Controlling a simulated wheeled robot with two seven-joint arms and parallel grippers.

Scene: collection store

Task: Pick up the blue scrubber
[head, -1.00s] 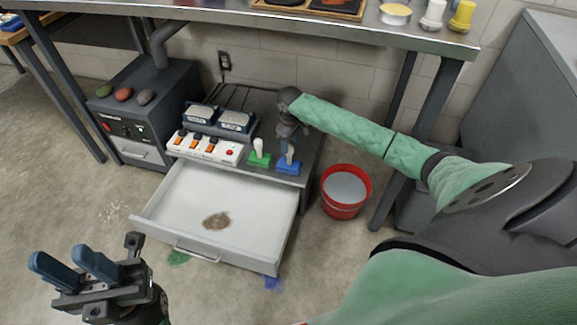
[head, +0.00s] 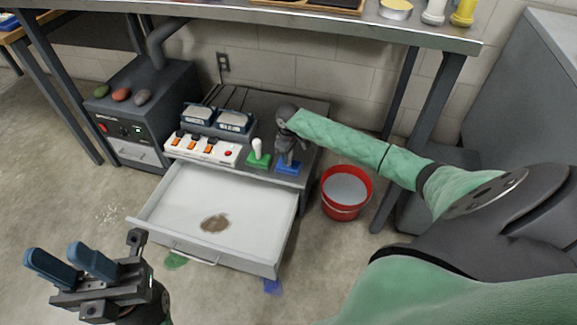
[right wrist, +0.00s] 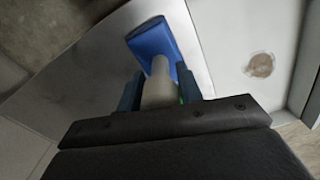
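The blue scrubber stands upright on top of the grey cabinet, its blue base (head: 288,167) near the front right corner. In the right wrist view its blue base (right wrist: 153,38) and pale handle (right wrist: 159,85) show. My right gripper (head: 287,152) is directly above the base, pointing down. Its two blue fingers (right wrist: 159,80) are on either side of the handle, with narrow gaps showing, so it looks open. In the head view the gripper hides most of the handle. My left gripper (head: 62,262) is open and empty, in front of the drawer's left side.
A green scrubber (head: 258,156) stands close to the left of the blue one. The drawer (head: 179,208) below is open, with a brown stain. A red bucket (head: 343,207) stands right of it.

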